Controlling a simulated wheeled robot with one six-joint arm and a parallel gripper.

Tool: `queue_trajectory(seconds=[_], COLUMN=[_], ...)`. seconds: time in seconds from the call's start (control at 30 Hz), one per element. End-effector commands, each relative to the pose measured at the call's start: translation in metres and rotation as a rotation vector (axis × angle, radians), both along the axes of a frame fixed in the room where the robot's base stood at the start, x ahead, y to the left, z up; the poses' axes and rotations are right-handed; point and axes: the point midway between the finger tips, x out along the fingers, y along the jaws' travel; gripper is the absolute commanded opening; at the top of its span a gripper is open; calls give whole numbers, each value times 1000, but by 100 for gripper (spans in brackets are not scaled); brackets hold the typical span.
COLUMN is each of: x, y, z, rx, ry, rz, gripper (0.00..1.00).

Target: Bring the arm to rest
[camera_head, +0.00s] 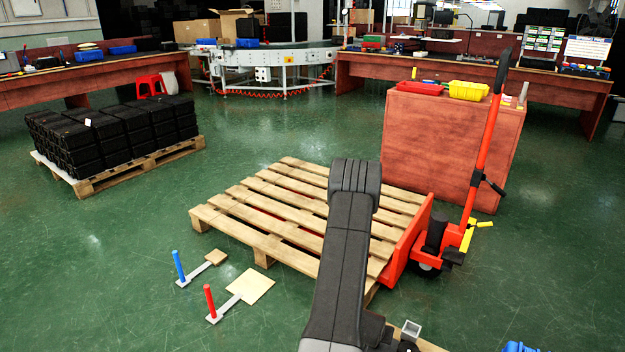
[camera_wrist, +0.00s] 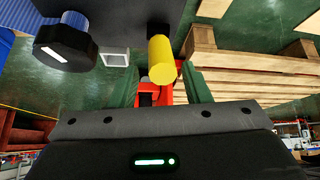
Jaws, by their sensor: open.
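My arm (camera_head: 345,255) rises from the bottom of the head view, with its dark grey elbow in front of a wooden pallet. The gripper itself is not clearly visible there. In the wrist view my gripper (camera_wrist: 163,88) is open, with dark greenish fingers set apart above the wide dark housing. A yellow cylinder (camera_wrist: 161,62) shows between and beyond the fingers. I cannot tell its distance from them.
The wooden pallet (camera_head: 262,213) sits by a red pallet jack (camera_head: 484,150). Red (camera_head: 210,300) and blue (camera_head: 179,266) pegs on small plates stand on the floor to the left. A loaded pallet (camera_head: 85,187) and reddish cabinet (camera_head: 450,145) stand further back. Green floor is open at left.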

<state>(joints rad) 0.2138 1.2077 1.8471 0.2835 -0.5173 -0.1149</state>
Motion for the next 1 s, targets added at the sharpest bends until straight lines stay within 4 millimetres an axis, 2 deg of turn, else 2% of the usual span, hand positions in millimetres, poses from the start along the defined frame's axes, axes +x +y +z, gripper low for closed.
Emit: queue_trajectory(seconds=[0.03,0.37,0.6,1.0], x=[0,4,14,21], y=[-1,-3,-6,-7], z=[6,7,-4,-4], rx=[10,86,146,185], ry=[14,128,193,235], rz=[-1,-1,4,9], gripper=[43,43,43,43])
